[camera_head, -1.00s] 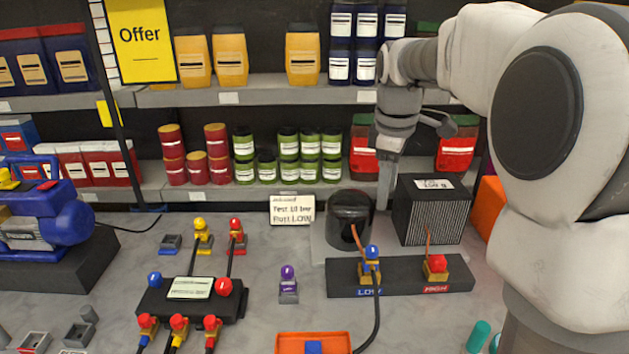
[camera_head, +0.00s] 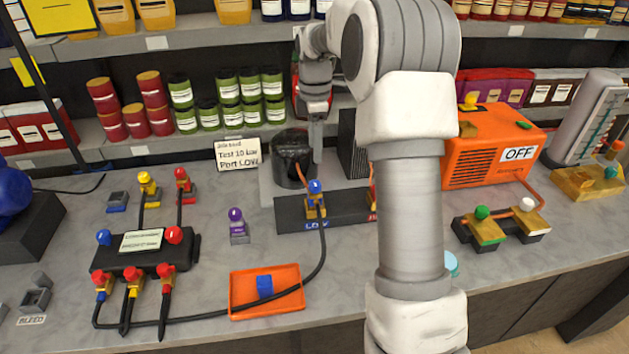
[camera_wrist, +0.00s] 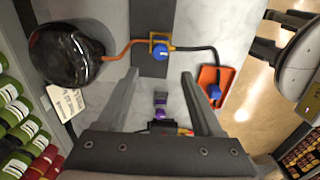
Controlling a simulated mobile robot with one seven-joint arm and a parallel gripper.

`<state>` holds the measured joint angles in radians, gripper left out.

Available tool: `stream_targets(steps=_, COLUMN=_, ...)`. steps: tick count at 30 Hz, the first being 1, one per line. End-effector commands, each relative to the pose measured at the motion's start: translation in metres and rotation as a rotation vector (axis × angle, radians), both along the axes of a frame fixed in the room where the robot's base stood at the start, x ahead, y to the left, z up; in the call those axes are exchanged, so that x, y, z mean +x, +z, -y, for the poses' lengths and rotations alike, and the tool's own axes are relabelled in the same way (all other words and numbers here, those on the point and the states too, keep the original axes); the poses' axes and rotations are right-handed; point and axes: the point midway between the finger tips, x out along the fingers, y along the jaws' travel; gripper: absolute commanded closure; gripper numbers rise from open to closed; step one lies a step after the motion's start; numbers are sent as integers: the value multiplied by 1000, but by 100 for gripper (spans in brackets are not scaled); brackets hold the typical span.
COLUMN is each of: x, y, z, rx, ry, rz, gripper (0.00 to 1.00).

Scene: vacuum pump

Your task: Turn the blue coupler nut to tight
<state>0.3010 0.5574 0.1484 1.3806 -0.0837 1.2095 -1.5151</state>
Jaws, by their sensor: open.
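The blue coupler nut (camera_head: 315,187) sits on the brass fitting of the LOW port on a dark block (camera_head: 347,206), with a black hose running from it. In the wrist view the blue nut (camera_wrist: 160,51) shows just above the gap between my fingertips. My gripper (camera_head: 317,150) is open and empty, pointing down behind the nut, between the dark round pump vessel (camera_head: 293,160) and a black ribbed box (camera_head: 352,150). In the wrist view my gripper (camera_wrist: 159,76) has its two fingers well apart. My arm hides most of the HIGH port.
An orange tray (camera_head: 243,306) with a blue piece (camera_head: 264,286) lies in front, the hose crossing it. A black manifold (camera_head: 152,253) and a purple-topped fitting (camera_head: 237,225) stand left. An orange machine (camera_head: 495,148) marked OFF stands right. Shelves of jars line the back.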

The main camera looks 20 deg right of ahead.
Motion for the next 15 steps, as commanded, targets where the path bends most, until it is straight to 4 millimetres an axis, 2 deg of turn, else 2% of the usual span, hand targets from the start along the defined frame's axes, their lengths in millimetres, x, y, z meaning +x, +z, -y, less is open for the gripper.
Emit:
stream_targets(steps=1, x=-1, y=-13, z=0, rx=1, ry=0, rz=-5, gripper=32)
stream_targets(steps=6, x=-1, y=-50, z=0, rx=0, ry=-1, rz=-5, gripper=32)
stream_targets(steps=15, x=0, y=-99, z=0, rx=0, ry=-1, rz=-2, gripper=32)
